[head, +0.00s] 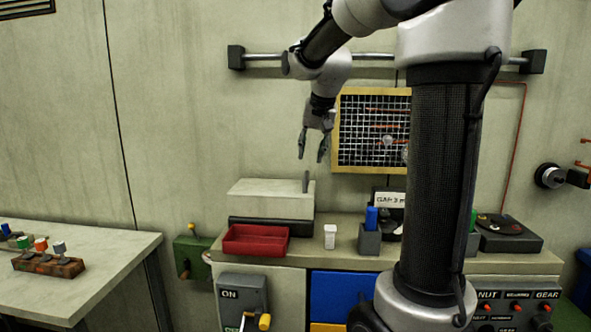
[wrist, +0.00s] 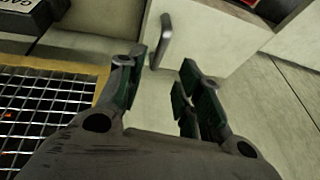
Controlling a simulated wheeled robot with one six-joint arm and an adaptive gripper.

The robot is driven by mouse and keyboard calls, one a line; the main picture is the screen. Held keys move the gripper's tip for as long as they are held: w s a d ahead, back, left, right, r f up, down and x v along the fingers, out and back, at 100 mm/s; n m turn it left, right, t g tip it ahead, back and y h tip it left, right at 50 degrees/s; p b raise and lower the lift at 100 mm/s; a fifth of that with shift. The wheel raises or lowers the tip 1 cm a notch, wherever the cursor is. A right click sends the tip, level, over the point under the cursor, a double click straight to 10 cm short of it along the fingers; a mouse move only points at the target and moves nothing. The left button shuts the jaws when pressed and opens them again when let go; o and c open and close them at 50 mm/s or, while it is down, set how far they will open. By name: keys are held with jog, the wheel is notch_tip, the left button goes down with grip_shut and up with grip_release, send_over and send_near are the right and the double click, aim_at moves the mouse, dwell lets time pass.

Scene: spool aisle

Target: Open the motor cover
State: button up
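The motor cover (head: 265,201) is a pale box-shaped lid on a dark base (head: 270,234), at the back left of the counter. It looks closed. A grey upright handle (head: 306,182) stands at its right end. In the wrist view the handle (wrist: 162,40) shows at the top middle, with the pale cover (wrist: 205,32) beside it. My gripper (head: 312,160) hangs above the handle, fingers pointing down, apart from it. In the wrist view its two fingers (wrist: 158,92) are spread with nothing between them.
A red tray (head: 255,241) sits in front of the cover. A white block (head: 330,237) and a grey holder with a blue peg (head: 370,236) stand to the right. A yellow-framed mesh panel (head: 345,130) is on the wall close behind my gripper. A rail (head: 262,56) runs above.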

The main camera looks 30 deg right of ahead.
aim_at(306, 174)
jog(key=x, duration=0.7)
jog(key=shift+f, duration=0.35)
grip_shut()
